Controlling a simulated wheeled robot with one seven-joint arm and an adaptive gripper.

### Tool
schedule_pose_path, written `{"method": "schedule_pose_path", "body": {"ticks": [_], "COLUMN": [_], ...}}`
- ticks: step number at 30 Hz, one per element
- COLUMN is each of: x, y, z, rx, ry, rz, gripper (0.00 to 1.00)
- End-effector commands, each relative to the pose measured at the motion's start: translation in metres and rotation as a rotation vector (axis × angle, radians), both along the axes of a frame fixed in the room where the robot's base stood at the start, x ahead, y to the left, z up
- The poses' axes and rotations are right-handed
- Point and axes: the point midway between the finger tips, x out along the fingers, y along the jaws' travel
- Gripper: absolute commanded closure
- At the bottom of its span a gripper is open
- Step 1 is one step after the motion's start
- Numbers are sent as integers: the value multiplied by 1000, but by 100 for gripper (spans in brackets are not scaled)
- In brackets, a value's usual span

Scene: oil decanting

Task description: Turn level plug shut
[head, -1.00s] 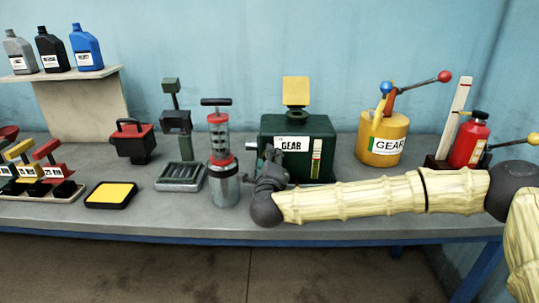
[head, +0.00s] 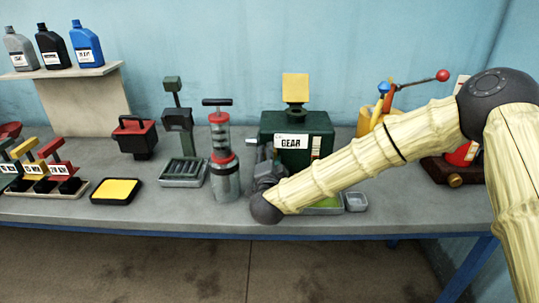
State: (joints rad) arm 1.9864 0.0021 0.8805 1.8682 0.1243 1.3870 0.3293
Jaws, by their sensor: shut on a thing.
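The green gear housing (head: 322,128) stands mid-bench with a white GEAR label and a yellow square on top. My gripper (head: 264,152) is at the left part of its front face, low down. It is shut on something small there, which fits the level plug. The plug itself is hidden behind the gripper and wrist, so its turn position cannot be seen. My forearm slopes down from the upper right and covers the lower front of the housing.
A pump with clear cylinder (head: 223,160) stands close left of my gripper. A shallow green-bottomed tray (head: 325,207) and small grey dish (head: 356,201) lie under my forearm. The yellow can (head: 364,122) and red bottle (head: 462,154) are partly hidden behind my arm. A yellow-topped tray (head: 116,191) lies left.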

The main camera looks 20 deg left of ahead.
Motion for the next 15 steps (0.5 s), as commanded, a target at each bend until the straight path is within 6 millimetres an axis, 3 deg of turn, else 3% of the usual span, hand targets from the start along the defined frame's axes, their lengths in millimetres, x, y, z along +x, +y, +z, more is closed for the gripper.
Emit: {"method": "schedule_pose_path", "body": {"ticks": [15], "x": [-1], "y": [1], "z": [-2], "rx": [-168], "ry": [-46], "rz": [2], "gripper": [82]}}
